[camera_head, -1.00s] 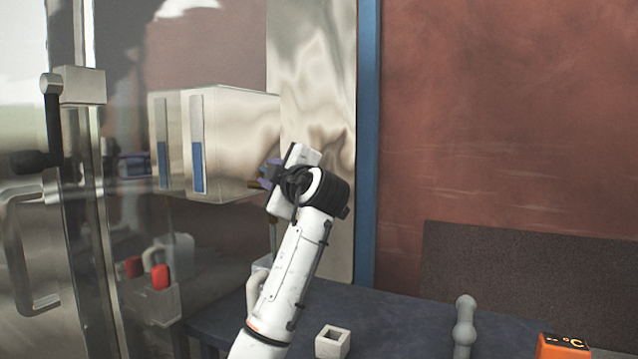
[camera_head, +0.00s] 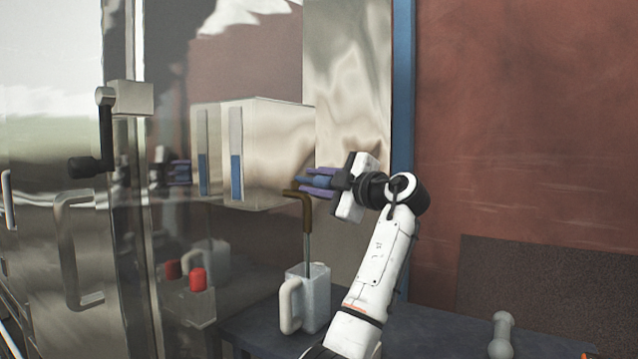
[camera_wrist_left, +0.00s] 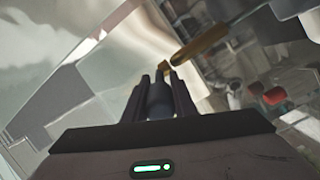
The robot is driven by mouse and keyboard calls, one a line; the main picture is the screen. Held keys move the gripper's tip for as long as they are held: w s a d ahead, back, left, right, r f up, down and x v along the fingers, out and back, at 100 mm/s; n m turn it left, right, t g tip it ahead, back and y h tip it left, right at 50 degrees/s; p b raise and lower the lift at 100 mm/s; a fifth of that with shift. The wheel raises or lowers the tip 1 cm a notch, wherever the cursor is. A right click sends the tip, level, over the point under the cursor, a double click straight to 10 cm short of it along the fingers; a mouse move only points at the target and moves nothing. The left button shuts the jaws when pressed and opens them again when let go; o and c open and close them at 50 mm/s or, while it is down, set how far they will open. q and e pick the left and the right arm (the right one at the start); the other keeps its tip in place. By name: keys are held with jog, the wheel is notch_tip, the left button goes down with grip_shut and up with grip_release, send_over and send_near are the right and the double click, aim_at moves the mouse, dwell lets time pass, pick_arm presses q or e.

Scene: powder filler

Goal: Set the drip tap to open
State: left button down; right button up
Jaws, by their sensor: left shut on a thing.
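The drip tap (camera_head: 305,212) has a brown bent pipe with a thin grey lower end, beside the lower right of a steel box with a blue level gauge (camera_head: 236,165). My left gripper (camera_head: 312,184), with purple fingers, is shut on a blue lever-like part by the top of the pipe. I take it to be the tap handle (camera_wrist_left: 160,100), a dark bluish rod between the fingers in the left wrist view. The brown pipe (camera_wrist_left: 203,42) is just ahead of the fingertips there. Where handle and pipe join is hard to see. My right gripper is out of view.
A pale jug (camera_head: 316,298) stands under the pipe, whose lower end reaches its mouth. A red knob (camera_head: 197,280) is left of it. A crank handle (camera_head: 104,135) and door handle (camera_head: 75,250) are at left. A grey knobbed object (camera_head: 501,335) stands right.

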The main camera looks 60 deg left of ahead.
pick_arm(q)
jog(key=c, duration=1.5)
grip_release()
jog(key=shift+s+a, duration=0.1)
jog(key=shift+o, duration=0.2)
jog(key=w+d+b, duration=0.1)
jog(key=d, duration=0.9)
jog(key=shift+d, duration=0.15)
jog(key=shift+w, duration=0.1)
